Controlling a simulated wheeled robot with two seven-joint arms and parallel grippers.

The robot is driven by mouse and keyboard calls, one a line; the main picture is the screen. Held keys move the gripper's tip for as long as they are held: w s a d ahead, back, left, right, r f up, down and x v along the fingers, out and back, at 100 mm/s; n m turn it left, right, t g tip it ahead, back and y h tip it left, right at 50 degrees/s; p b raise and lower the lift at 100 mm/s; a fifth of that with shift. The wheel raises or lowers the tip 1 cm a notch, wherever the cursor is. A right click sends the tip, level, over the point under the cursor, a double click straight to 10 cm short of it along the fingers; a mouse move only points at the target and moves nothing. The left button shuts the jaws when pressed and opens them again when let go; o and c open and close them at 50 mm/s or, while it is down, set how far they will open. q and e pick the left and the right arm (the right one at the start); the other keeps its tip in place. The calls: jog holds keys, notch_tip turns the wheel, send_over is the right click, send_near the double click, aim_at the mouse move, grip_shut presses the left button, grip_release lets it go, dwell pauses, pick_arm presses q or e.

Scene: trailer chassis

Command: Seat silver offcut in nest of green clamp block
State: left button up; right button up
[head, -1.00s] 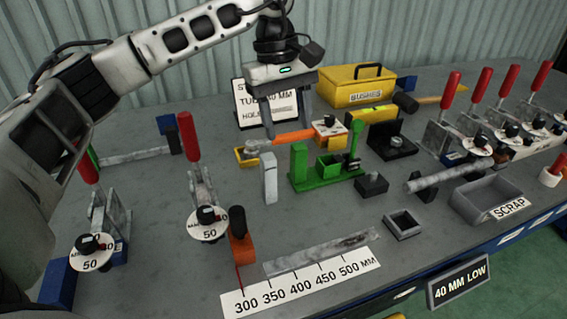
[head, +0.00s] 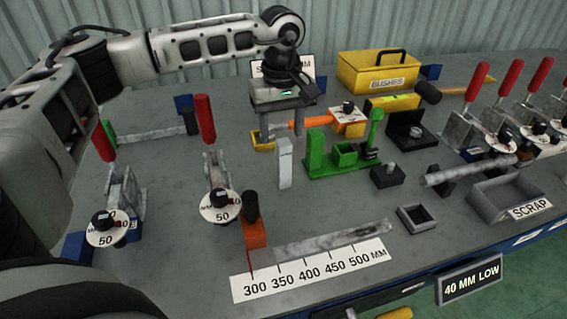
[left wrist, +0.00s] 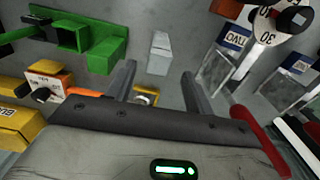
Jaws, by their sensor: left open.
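The silver offcut (head: 285,163) looks like a small pale block standing upright on the bench, left of the green clamp block (head: 318,168). The clamp block has a square open nest (head: 345,154), green uprights and a dark knob. My left gripper (head: 283,132) points down just behind and above the offcut, its fingers apart and empty. In the left wrist view the offcut (left wrist: 160,52) lies ahead of the open fingertips (left wrist: 157,80), not between them. The green clamp block (left wrist: 103,52) is at upper left there. My right gripper is not in view.
A yellow tray (head: 262,140) and an orange-handled tool (head: 305,123) lie close to the left gripper. Red-handled clamps (head: 218,180) stand on the left and right. A ruler strip (head: 310,269), a flat bar (head: 330,240) and a scrap bin (head: 500,203) are nearer the front.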

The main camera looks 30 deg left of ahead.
aim_at(283, 142)
pick_arm(q)
jog(key=f, duration=0.4)
jog(key=shift+d+f, duration=0.15)
jog(key=shift+d, duration=0.05)
grip_shut()
